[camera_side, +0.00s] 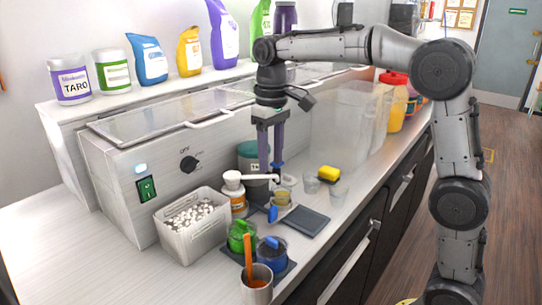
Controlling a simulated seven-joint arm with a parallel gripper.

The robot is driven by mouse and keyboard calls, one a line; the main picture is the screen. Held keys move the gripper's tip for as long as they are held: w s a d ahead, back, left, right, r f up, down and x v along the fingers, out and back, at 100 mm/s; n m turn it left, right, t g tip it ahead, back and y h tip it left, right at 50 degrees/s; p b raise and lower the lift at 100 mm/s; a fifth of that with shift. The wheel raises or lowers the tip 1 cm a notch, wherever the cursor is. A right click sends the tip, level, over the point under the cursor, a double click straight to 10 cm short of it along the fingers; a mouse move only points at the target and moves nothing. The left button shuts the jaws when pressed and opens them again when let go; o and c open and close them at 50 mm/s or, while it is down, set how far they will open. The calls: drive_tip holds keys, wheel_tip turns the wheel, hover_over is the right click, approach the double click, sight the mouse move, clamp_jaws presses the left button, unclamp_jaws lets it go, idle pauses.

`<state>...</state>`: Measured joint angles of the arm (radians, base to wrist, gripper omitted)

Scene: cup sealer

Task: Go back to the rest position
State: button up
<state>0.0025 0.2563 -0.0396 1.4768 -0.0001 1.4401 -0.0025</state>
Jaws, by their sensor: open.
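My gripper (270,164) points down above the counter, with its long fingers over the back of the work area. The fingers look empty, and their tips are just above or beside a small cup with yellowish contents (283,196); I cannot tell whether they touch it. A white pump-top bottle with an orange label (235,193) stands just left of the fingertips. My arm reaches in from the right, bent over the counter.
A white bin of white pieces (190,224), a green jar (241,236), a blue jar (271,252) and a metal cup (256,285) stand in front. A yellow sponge (328,173), clear cups (311,184) and a dark pad (306,221) are at right. A long steel machine (165,165) lines the back.

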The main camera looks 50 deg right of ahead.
drive_tip(key=s+r+t, duration=0.2)
drive_tip(key=s+r, duration=0.1)
drive_tip(key=s, duration=0.4)
drive_tip(key=s+r+t, duration=0.1)
drive_tip(key=s+r, duration=0.2)
drive_tip(key=s, duration=0.4)
drive_tip(key=s+f+t, duration=0.2)
drive_tip(key=s+f, duration=0.8)
drive_tip(key=f, duration=0.1)
drive_tip(key=shift+s+f+t, duration=0.2)
drive_tip(key=shift+t, duration=0.1)
